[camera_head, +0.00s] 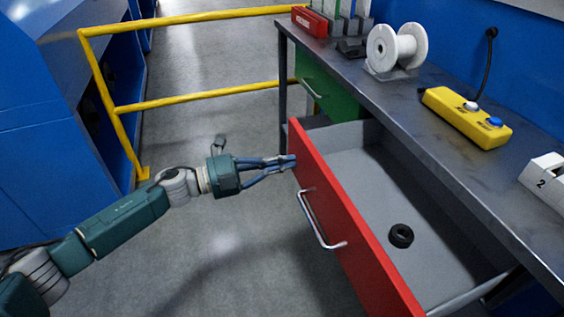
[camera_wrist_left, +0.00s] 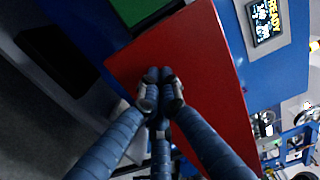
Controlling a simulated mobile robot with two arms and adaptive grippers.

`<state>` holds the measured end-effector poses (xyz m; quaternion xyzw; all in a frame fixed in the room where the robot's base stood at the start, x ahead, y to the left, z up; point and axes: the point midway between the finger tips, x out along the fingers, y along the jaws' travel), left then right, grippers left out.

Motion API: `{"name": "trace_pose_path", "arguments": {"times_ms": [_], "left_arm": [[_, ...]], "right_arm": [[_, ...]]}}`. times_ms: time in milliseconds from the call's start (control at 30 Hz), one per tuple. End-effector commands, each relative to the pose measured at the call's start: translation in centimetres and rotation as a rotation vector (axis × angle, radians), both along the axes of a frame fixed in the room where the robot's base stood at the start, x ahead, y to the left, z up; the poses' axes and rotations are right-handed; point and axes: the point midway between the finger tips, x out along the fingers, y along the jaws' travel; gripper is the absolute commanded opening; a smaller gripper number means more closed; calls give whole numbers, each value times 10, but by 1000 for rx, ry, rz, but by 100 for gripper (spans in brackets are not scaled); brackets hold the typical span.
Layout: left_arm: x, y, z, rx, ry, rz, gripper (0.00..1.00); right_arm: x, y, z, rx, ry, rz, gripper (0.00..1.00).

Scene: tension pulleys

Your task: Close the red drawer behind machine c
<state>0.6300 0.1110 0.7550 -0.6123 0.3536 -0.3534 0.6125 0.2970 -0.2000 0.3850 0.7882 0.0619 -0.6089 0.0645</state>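The red drawer (camera_head: 340,222) stands pulled out from under the grey workbench, with a silver handle (camera_head: 322,220) on its front. A black ring (camera_head: 400,236) lies inside on the grey drawer floor. My left gripper (camera_head: 290,161) reaches in from the left, its fingertips at the upper far part of the red front, apart from the handle. In the left wrist view the fingertips (camera_wrist_left: 160,88) are together in front of the red panel (camera_wrist_left: 205,75). They look at or very near its surface; contact is not certain. My right gripper is not in view.
A green drawer (camera_head: 325,88) sits beyond the red one. The workbench (camera_head: 385,90) holds a white spool (camera_head: 395,47) and a yellow button box (camera_head: 467,117). A yellow railing (camera_head: 190,102) stands behind my left arm. The floor before the drawer is clear.

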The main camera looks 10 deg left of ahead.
Motion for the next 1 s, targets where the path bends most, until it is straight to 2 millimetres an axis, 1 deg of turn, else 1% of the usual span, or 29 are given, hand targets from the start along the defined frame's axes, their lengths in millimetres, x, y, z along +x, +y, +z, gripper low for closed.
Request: {"name": "trace_pose_path", "arguments": {"times_ms": [167, 333, 467, 500, 600, 667, 800, 1000], "left_arm": [[12, -23, 3, -3, -2, -2, 0], [31, -57, 3, -4, -3, -4, 0], [48, -87, 2, -4, -2, -4, 0], [54, -95, 2, -4, -2, -3, 0], [66, -117, 1, -3, -3, -2, 0], [73, -128, 0, -2, -3, -2, 0], [86, -152, -1, -3, -1, -3, 0], [100, -174, 0, -1, -2, -1, 0]], "right_arm": [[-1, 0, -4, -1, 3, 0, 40], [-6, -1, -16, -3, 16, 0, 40], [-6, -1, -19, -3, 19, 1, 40], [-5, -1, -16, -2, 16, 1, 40], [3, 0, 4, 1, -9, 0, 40], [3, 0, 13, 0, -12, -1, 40], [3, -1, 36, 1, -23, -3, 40], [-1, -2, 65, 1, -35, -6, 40]]}}
